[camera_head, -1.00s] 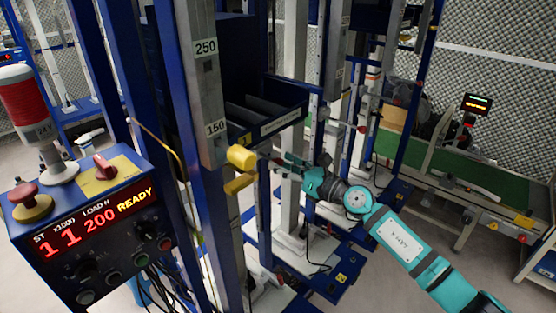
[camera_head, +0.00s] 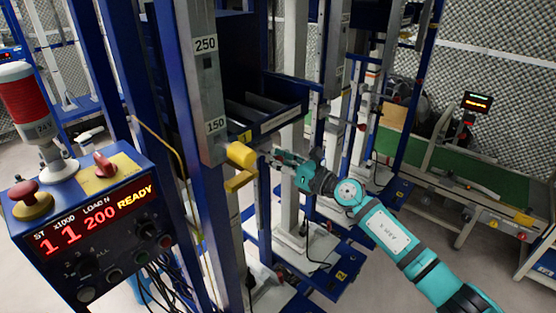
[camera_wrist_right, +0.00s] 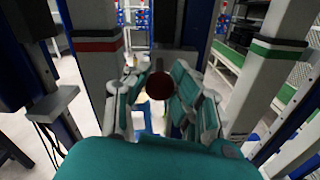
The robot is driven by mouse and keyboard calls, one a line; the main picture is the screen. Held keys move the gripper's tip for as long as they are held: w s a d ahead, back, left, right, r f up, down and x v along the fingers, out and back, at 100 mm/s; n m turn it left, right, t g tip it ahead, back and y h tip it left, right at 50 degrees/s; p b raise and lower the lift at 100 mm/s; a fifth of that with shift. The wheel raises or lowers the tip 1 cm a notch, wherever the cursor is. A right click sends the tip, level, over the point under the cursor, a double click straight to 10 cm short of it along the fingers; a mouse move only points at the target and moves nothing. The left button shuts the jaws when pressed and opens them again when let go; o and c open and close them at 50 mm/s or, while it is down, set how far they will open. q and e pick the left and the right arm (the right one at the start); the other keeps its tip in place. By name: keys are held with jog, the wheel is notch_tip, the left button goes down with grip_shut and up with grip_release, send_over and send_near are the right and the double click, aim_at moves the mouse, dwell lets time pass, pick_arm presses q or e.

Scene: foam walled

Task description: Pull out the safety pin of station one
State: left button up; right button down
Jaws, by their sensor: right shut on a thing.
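A dark red round knob (camera_wrist_right: 159,86), which looks like the head of the safety pin, sits between the fingers of my right gripper (camera_wrist_right: 158,90) in the right wrist view. The fingers are closed on it from both sides. In the head view my right gripper (camera_head: 275,160) reaches in from the right, its tips just right of the yellow knob (camera_head: 241,155) on the grey column. The knob it holds is hard to make out there. The pin's shaft is hidden, so I cannot tell whether it is in its hole. My left gripper is not in view.
The blue control box (camera_head: 95,225) at the left reads READY, with a red lamp (camera_head: 25,100) above it. A yellow handle (camera_head: 240,180) juts out below the yellow knob. Blue and grey uprights crowd close around. A green conveyor (camera_head: 455,170) stands at the right.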

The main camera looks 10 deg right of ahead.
jog(key=v, duration=0.8)
jog(key=shift+s+d+p, duration=0.2)
jog(key=shift+s+p, duration=0.05)
jog(key=shift+p, duration=0.1)
jog(key=c, duration=1.6)
grip_release()
jog(key=shift+f, duration=0.1)
jog(key=o, duration=0.5)
jog(key=shift+s+d, duration=0.2)
jog(key=shift+d, duration=0.05)
jog(key=shift+o, duration=0.2)
jog(key=shift+a, duration=0.1)
jog(key=v, duration=1.2)
